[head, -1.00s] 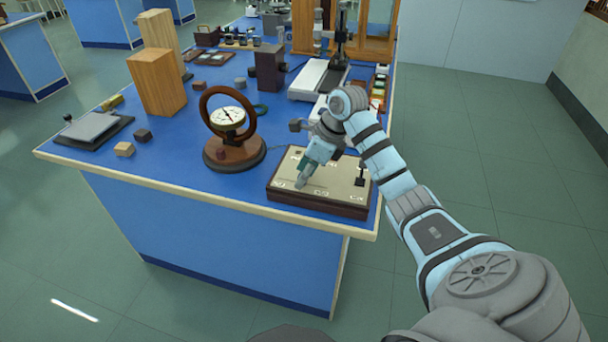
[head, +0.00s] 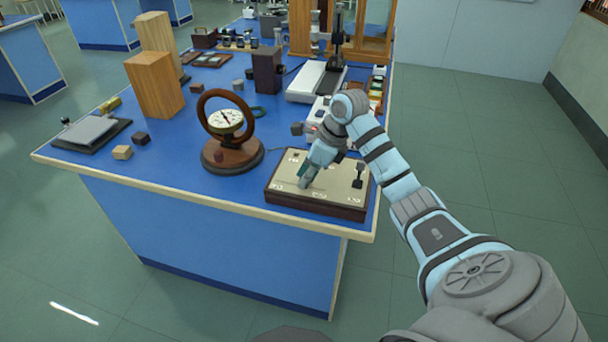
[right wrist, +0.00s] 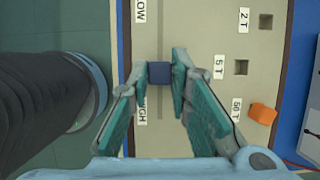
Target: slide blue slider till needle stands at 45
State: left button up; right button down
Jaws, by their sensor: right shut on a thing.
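The blue slider (right wrist: 159,74) is a small dark blue block on a slot between the LOW and HIGH labels of a beige panel (head: 335,198), seen in the right wrist view. My right gripper (head: 304,183) is shut on it, one finger on each side; it also shows in the right wrist view (right wrist: 160,72). In the head view the gripper covers the slider. A round dial (head: 226,120) with a dark needle stands in a wooden ring on a round base, left of the panel. Its reading is too small to tell. My left gripper is not in view.
Sockets marked 2 T, 5 T and 50 T and an orange block (right wrist: 262,114) lie to the slider's right in the wrist view. A black switch (head: 358,175) stands on the panel. Wooden blocks (head: 155,86) stand farther left on the blue bench.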

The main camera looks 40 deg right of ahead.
jog(key=c, duration=1.5)
grip_release()
jog(key=shift+a, duration=0.1)
jog(key=shift+r, duration=0.35)
jog(key=v, duration=1.1)
jog(key=shift+s, duration=0.15)
